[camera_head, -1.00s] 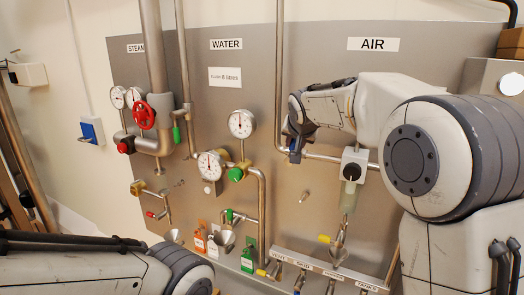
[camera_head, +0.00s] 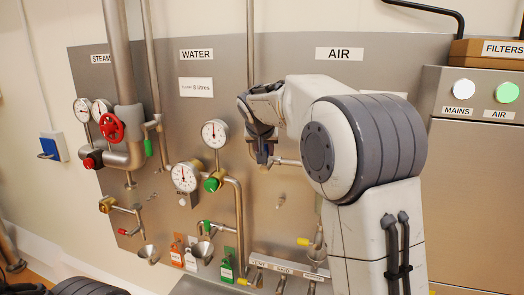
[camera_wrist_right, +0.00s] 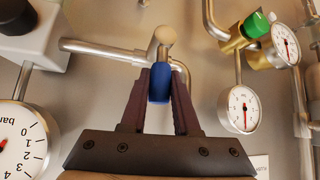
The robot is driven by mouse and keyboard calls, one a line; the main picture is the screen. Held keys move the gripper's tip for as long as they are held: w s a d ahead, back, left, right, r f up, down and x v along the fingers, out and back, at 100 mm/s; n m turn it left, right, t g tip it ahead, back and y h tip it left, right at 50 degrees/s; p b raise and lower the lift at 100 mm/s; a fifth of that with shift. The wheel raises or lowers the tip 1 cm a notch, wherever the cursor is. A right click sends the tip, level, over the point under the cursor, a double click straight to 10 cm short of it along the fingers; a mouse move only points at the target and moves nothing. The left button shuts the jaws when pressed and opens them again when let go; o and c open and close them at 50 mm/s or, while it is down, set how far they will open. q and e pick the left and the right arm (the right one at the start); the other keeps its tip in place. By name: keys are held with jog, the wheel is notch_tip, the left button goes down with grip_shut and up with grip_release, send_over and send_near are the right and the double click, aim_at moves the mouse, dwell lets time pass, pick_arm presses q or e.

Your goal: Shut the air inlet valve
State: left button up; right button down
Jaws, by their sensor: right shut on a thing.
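The air inlet valve shows in the right wrist view as a blue handle (camera_wrist_right: 159,88) on a metal stem with a rounded knob (camera_wrist_right: 164,36), beside a horizontal metal pipe (camera_wrist_right: 95,48). My right gripper (camera_wrist_right: 160,76) has its two dark fingers on either side of the blue handle, shut on it. In the head view, the right gripper (camera_head: 262,146) is at the vertical pipe under the AIR sign (camera_head: 339,54), and a bit of blue shows at its fingers. My right arm hides much of the air section. My left gripper is out of view.
Left of the right gripper are water gauges (camera_head: 214,134), a green knob (camera_head: 211,185) and a red steam handwheel (camera_head: 111,128). Yellow-handled valves (camera_head: 304,242) sit below. A cabinet with MAINS and AIR lights (camera_head: 507,93) stands at the right.

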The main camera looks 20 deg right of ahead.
jog(key=c, duration=0.7)
grip_release()
jog(key=shift+f, duration=0.1)
jog(key=shift+o, duration=0.2)
jog(key=b+v, duration=0.2)
jog(key=v, duration=0.8)
jog(key=shift+r+b, duration=0.25)
jog(key=shift+b, duration=0.1)
jog(key=shift+a, duration=0.15)
jog(key=s+a+f+n+g+y, duration=0.35)
jog(key=s+a+f+n, duration=0.25)
jog(key=s+a+f, duration=0.75)
jog(key=s+a+f+n+g+y, duration=0.1)
jog(key=s+a+f+n+g, duration=0.1)
jog(key=s+f, duration=0.5)
jog(key=s+a+f+n+g, duration=0.2)
jog(key=s+f, duration=0.6)
jog(key=s, duration=0.7)
jog(key=a+n, duration=0.1)
jog(key=n, duration=0.1)
jog(key=shift+a+f+n+y, duration=0.2)
jog(key=shift+f+n+y, duration=0.05)
jog(key=shift+n+y, duration=0.15)
